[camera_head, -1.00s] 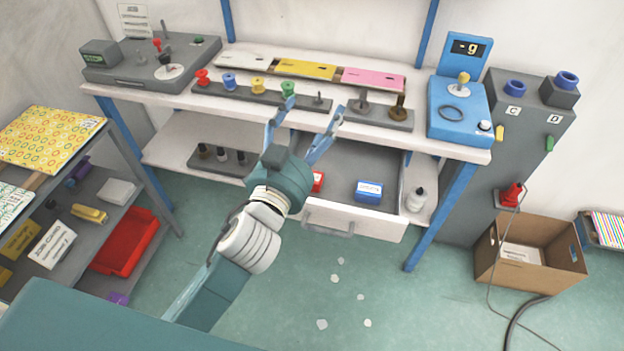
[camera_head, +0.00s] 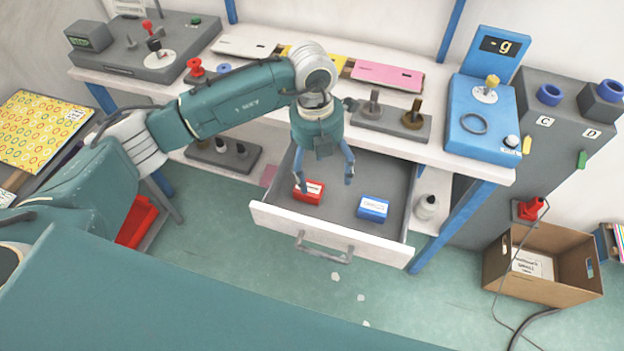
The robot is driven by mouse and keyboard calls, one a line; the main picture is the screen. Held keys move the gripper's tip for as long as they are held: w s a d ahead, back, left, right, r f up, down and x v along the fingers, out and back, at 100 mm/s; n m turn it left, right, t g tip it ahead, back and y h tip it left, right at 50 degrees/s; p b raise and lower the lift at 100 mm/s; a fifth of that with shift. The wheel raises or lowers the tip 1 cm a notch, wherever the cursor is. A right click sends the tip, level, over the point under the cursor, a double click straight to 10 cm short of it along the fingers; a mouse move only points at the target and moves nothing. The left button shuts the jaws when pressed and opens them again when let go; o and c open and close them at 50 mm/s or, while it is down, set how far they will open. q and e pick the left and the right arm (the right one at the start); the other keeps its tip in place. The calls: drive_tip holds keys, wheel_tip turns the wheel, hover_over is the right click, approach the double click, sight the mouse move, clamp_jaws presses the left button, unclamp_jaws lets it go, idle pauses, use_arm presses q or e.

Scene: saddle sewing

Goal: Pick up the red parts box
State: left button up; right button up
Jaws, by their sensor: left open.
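The red parts box (camera_head: 309,193) is a small red box with a white label. It lies in the open drawer (camera_head: 386,240), left of a blue box (camera_head: 373,209) with a white label. My left gripper (camera_head: 325,184) points down over the drawer with its fingers spread. One fingertip overlaps the red box's left side in the picture and the other is to its right; whether they touch it I cannot tell. My right gripper is not in view.
The worktable (camera_head: 400,146) edge is just behind the drawer. A blue scale (camera_head: 482,118) sits on the table. A cardboard box (camera_head: 541,283) is on the floor at right.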

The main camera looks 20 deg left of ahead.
use_arm(q)
drive_tip(key=a, duration=0.1)
drive_tip(key=w+a+y, duration=0.1)
drive_tip(key=shift+a+r, duration=0.2)
drive_tip(key=shift+a, duration=0.1)
drive_tip(key=shift+s+a+f, duration=0.1)
drive_tip(key=shift+a+f, duration=0.1)
drive_tip(key=shift+a, duration=0.1)
drive_tip(key=p, duration=0.1)
hover_over(309, 188)
drive_tip(key=f, duration=0.4)
drive_tip(key=shift+d+f, duration=0.2)
drive_tip(key=shift+f, duration=0.1)
drive_tip(key=shift+a+f+p, duration=0.1)
drive_tip(key=shift+f+p, duration=0.3)
drive_tip(key=shift+f, duration=0.2)
drive_tip(key=f, duration=0.1)
drive_tip(key=f+p, duration=0.1)
drive_tip(key=f, duration=0.1)
drive_tip(key=shift+a+f, duration=0.2)
drive_tip(key=shift+f, duration=0.5)
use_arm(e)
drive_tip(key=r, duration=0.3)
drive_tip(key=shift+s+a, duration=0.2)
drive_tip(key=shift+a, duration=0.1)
use_arm(q)
drive_tip(key=shift+c, duration=0.6)
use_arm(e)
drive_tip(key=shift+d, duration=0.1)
